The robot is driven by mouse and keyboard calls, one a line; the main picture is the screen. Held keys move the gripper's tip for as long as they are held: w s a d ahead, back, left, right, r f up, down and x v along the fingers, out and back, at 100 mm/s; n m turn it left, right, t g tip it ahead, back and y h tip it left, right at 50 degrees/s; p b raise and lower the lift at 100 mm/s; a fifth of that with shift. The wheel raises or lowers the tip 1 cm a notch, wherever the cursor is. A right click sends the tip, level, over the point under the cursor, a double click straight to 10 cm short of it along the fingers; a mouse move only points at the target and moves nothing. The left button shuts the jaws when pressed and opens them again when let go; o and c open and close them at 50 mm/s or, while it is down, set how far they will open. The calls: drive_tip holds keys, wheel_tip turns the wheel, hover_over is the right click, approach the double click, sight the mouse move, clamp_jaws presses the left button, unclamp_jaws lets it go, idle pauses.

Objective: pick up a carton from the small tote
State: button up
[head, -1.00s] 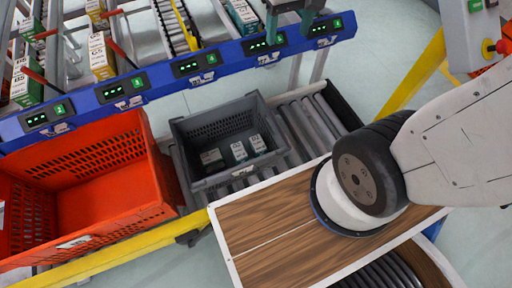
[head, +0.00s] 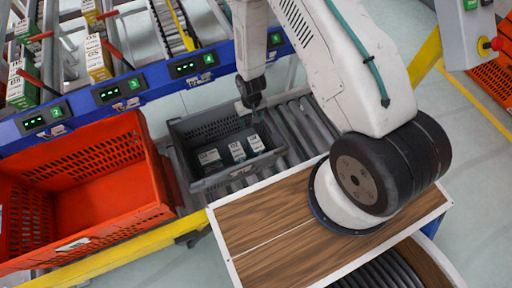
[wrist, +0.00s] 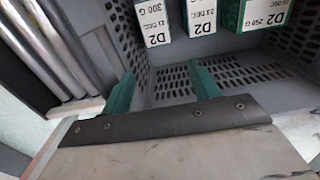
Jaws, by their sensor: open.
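The small grey tote (head: 222,178) stands on the rollers, with perforated walls. Three white-topped cartons lie inside in a row: a left one (head: 209,157), a middle one (head: 237,151) and a right one (head: 256,143). In the wrist view the cartons show at the top edge, marked D2: one (wrist: 153,22), another (wrist: 201,14) and a third (wrist: 262,14). My gripper (head: 251,108) is over the tote's back right side. In the wrist view its green fingers (wrist: 162,88) are apart and empty, with the tote's perforated wall (wrist: 225,72) beyond them.
A large orange tote (head: 95,185), empty, stands left of the grey one. A blue rail (head: 150,92) with green displays runs behind, below shelves of cartons. Metal rollers (head: 300,125) lie right of the grey tote. A wood-topped surface (head: 270,235) is in front.

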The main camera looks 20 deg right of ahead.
sight(256, 143)
drive_tip(key=s+f, duration=0.1)
drive_tip(key=f, duration=0.3)
drive_tip(key=s+f, duration=0.1)
drive_tip(key=f, duration=0.4)
drive_tip(key=s+f, duration=0.1)
drive_tip(key=f, duration=0.4)
drive_tip(key=shift+s+d, duration=0.15)
drive_tip(key=shift+s, duration=0.1)
drive_tip(key=shift+f, duration=0.35)
drive_tip(key=c, duration=0.9)
